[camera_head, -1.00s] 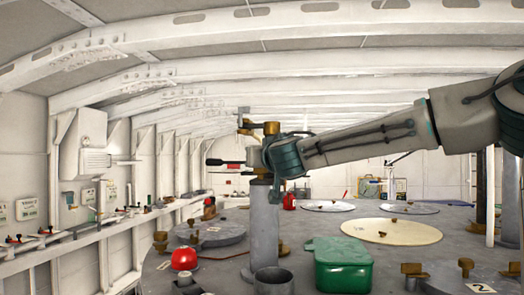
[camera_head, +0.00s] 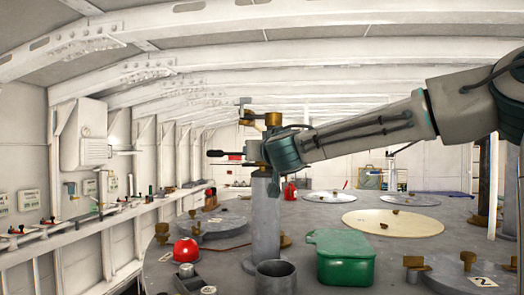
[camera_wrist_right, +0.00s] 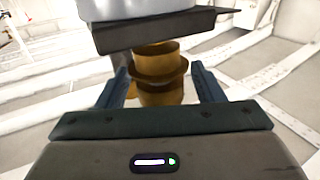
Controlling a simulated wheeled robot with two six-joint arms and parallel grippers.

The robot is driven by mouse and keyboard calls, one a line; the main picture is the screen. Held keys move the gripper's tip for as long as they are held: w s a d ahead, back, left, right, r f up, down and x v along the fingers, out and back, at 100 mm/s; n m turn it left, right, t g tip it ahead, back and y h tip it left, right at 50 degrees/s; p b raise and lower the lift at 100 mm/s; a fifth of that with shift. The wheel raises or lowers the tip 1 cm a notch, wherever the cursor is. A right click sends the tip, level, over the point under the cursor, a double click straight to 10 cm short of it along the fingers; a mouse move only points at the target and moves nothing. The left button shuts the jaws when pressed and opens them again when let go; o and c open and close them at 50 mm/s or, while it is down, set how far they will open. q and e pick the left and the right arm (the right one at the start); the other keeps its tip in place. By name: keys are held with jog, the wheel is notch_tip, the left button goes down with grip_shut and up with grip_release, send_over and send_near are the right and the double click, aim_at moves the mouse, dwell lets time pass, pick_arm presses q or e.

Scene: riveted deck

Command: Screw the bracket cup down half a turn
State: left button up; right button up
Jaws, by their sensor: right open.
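In the right wrist view, the brass bracket cup (camera_wrist_right: 158,66), round with a flange, stands between the two blue fingers of my right gripper (camera_wrist_right: 163,88). The fingers are open, with a visible gap on the right side; contact on the left cannot be told. A dark plate (camera_wrist_right: 155,30) covers the top of the brass. In the head view, my right gripper (camera_head: 262,148) is at the top of a grey post (camera_head: 265,220), and brass parts (camera_head: 273,119) show just above it. The arm hides much of the bracket. My left gripper is out of view.
A green lidded box (camera_head: 346,262), a grey open cup (camera_head: 275,277) and a red dome (camera_head: 186,250) stand on the deck near the post. A cream disc (camera_head: 391,223) lies behind to the right. A wall shelf (camera_head: 110,214) with fittings runs along the left.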

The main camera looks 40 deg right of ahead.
jog(key=v, duration=1)
jog(key=shift+s+a+b, duration=0.15)
jog(key=shift+s+b, duration=0.15)
jog(key=shift+s, duration=0.05)
jog(key=shift+w, duration=0.1)
